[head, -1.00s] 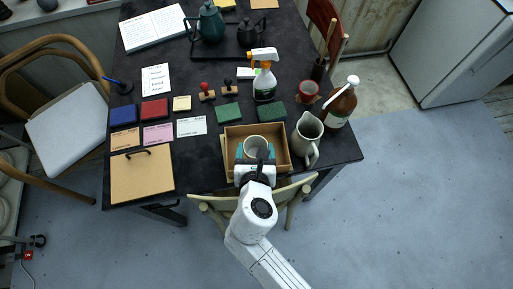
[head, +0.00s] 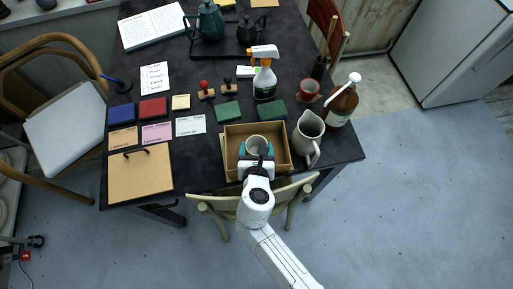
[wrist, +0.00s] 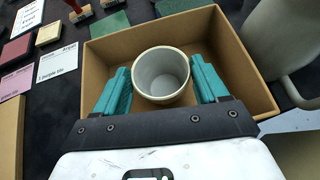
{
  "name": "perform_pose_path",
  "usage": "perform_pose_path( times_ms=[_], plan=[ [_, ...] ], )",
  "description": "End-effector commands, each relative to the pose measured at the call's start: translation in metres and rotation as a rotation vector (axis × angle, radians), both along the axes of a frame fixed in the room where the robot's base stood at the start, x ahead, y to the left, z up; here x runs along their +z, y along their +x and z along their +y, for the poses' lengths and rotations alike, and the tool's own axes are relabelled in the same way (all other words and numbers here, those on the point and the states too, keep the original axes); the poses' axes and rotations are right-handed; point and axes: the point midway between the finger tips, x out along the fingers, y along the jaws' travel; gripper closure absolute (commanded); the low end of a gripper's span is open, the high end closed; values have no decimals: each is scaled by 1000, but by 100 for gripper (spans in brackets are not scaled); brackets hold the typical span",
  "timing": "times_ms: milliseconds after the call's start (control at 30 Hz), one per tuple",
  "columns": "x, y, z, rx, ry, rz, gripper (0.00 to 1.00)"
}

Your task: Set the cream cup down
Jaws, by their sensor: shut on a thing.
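The cream cup (wrist: 161,75) is upright between the teal fingers of my gripper (wrist: 161,88) in the wrist view. My gripper is shut on it, one finger at each side. The cup is empty inside. Cup (head: 257,144) and gripper (head: 257,153) are over the open cardboard box (head: 284,135) at the table's front edge in the head view. The box walls (wrist: 100,50) surround the cup in the wrist view. I cannot tell whether the cup's base touches the box floor.
A grey-white pitcher (head: 306,137) stands close to the box's right side, with a brown pump bottle (head: 341,105) behind it. Green blocks (head: 228,111) and a spray bottle (head: 265,82) stand behind the box. A chair (head: 222,203) is in front of the table (head: 207,155).

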Motion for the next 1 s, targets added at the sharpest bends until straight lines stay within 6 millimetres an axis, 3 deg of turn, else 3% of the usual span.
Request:
perform_pose_path(
  times_ms=[33,67,300,667,1000],
  plan=[
    [-2,0,0,0,0,0,61],
    [-2,0,0,0,0,0,25],
    [-1,0,0,0,0,0,2],
    [3,-5,0,1,0,0,2],
    [33,-60,-4,2,0,1,2]
  ],
)
